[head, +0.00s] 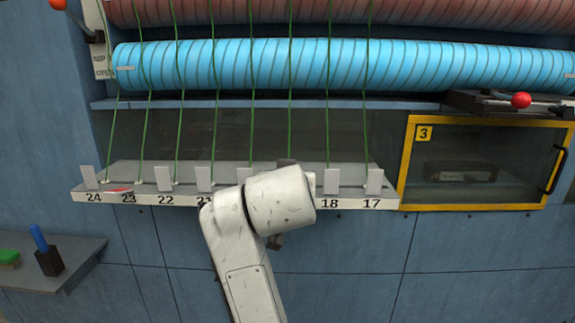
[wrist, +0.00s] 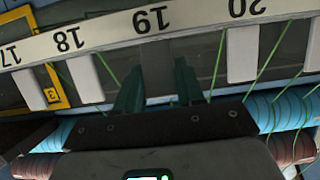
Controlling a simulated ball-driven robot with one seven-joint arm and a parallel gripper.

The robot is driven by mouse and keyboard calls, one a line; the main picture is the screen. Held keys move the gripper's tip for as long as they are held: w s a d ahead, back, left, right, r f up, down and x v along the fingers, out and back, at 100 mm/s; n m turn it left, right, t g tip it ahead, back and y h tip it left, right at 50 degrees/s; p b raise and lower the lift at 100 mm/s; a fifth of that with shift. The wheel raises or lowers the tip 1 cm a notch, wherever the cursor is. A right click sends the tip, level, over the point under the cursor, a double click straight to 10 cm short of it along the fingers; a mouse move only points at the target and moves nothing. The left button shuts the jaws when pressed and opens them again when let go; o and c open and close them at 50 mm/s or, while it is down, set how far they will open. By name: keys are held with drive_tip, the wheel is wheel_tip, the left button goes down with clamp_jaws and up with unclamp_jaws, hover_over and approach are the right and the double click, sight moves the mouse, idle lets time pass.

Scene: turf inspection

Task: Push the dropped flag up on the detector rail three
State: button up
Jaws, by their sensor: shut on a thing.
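The white detector rail (head: 350,203) carries numbers 24 to 17, with upright grey flags at most of them. At 23 a red-faced flag (head: 118,190) lies down flat. In the wrist view, which is upside down, my gripper (wrist: 158,78) is at number 19. Its two dark green fingers stand either side of a dim grey flag (wrist: 160,60) and are shut on it. Flags 18 (wrist: 85,78) and 20 (wrist: 242,55) stand clear on either side. In the head view my wrist covers the rail around 19 and 20 and hides the fingertips.
Green threads run from the blue ribbed roller (head: 340,64) down to the rail. A yellow-framed window marked 3 (head: 485,207) is to the right. A red-knobbed lever (head: 521,100) sits above it. A shelf (head: 75,262) with a blue-handled tool (head: 45,252) is lower left.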

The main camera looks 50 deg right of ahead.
drive_tip(key=g+y, duration=0.1)
drive_tip(key=w+d+g+y, duration=0.1)
drive_tip(key=y, duration=0.1)
drive_tip(key=g+y, duration=0.1)
drive_tip(key=shift+w+d+r+g, duration=0.15)
drive_tip(key=shift+d+r+g, duration=0.05)
drive_tip(key=shift+d+g, duration=0.1)
drive_tip(key=shift+y, duration=0.3)
drive_tip(key=o, duration=1)
drive_tip(key=shift+c, duration=0.2)
drive_tip(key=v, duration=1)
drive_tip(key=shift+a+r, duration=0.15)
drive_tip(key=shift+r, duration=0.2)
